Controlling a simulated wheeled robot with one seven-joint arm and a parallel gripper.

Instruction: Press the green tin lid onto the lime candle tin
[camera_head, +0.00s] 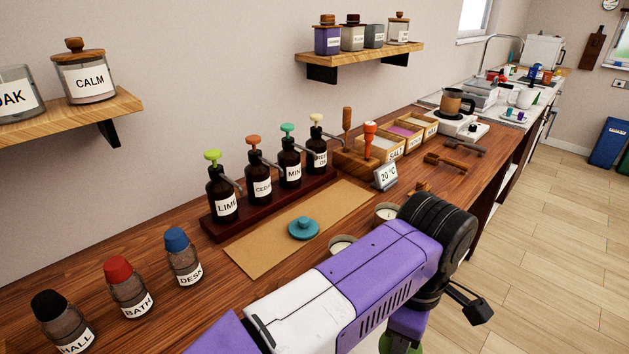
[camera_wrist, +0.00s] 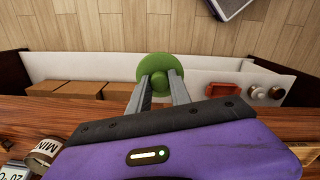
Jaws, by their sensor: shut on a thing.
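The green tin lid (camera_wrist: 157,66) is a round green disc with a small knob. My gripper (camera_wrist: 160,84) is shut on its knob, one finger on each side. In the head view a bit of the green lid (camera_head: 416,346) shows below my arm at the bottom edge. The lid is out beyond the counter's front edge, above an open drawer. Two candle tins stand on the counter, one tin (camera_head: 387,212) beside my arm and one tin (camera_head: 342,243) partly hidden by it. I cannot read which is lime. A tin labelled "MIN" (camera_wrist: 42,152) shows at the lower left in the wrist view.
A teal lid (camera_head: 303,228) lies on the tan mat (camera_head: 260,250). Pump bottles stand in a rack (camera_head: 225,229) behind it. A temperature display (camera_head: 385,177) stands near the tins. The open drawer (camera_wrist: 200,70) holds brown boxes, a red item and small lids.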

